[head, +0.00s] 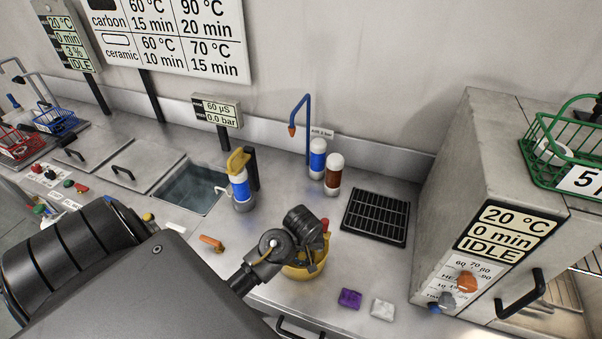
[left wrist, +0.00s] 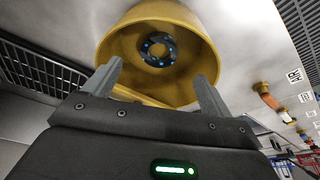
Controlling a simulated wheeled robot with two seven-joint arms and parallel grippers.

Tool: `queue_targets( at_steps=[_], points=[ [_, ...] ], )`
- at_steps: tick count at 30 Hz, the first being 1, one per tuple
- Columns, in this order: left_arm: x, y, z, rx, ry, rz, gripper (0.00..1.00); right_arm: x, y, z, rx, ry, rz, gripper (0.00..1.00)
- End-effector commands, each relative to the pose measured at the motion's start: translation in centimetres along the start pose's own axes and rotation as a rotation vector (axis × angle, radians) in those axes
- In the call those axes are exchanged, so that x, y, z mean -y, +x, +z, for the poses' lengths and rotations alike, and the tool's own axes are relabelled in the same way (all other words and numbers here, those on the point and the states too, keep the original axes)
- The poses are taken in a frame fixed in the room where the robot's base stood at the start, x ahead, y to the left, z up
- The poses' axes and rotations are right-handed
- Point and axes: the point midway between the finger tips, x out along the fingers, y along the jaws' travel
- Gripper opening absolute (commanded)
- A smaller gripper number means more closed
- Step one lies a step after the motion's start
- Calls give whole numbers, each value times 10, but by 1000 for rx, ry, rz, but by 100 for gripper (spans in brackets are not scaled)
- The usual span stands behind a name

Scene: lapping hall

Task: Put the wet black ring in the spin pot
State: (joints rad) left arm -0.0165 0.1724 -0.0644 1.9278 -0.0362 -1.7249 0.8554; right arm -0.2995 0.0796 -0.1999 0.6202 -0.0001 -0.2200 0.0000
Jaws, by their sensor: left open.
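The yellow spin pot (head: 296,272) stands on the steel counter, partly covered by my left arm in the head view. The left wrist view looks into the yellow pot (left wrist: 112,45). The black ring (left wrist: 157,49), dotted with blue spots, shows inside the pot's outline there; I cannot tell whether it touches the bottom. My left gripper (left wrist: 158,78) is open, its two fingers apart near the pot's rim, with nothing between the fingertips. In the head view it is small and partly hidden over the pot. My right gripper is not in view.
A purple block (head: 349,298) and a white block (head: 382,309) lie right of the pot. Behind stand two capped bottles (head: 333,176), a black grate (head: 377,216) and a water basin (head: 190,190). A steel oven (head: 455,165) bounds the right side.

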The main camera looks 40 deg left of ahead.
Motion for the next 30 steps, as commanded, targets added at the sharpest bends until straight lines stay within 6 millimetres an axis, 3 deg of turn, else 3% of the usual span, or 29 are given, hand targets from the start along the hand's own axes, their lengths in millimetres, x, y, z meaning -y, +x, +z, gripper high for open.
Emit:
queue_targets(
  at_steps=[3, 9, 30],
  points=[
    [-1, -16, 0, -2, 1, 2, 84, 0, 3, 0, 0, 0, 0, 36],
    [0, -29, 0, 0, 1, 0, 84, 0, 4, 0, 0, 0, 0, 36],
    [-2, -30, 0, 1, 4, 0, 84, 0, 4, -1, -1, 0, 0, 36]
  ],
)
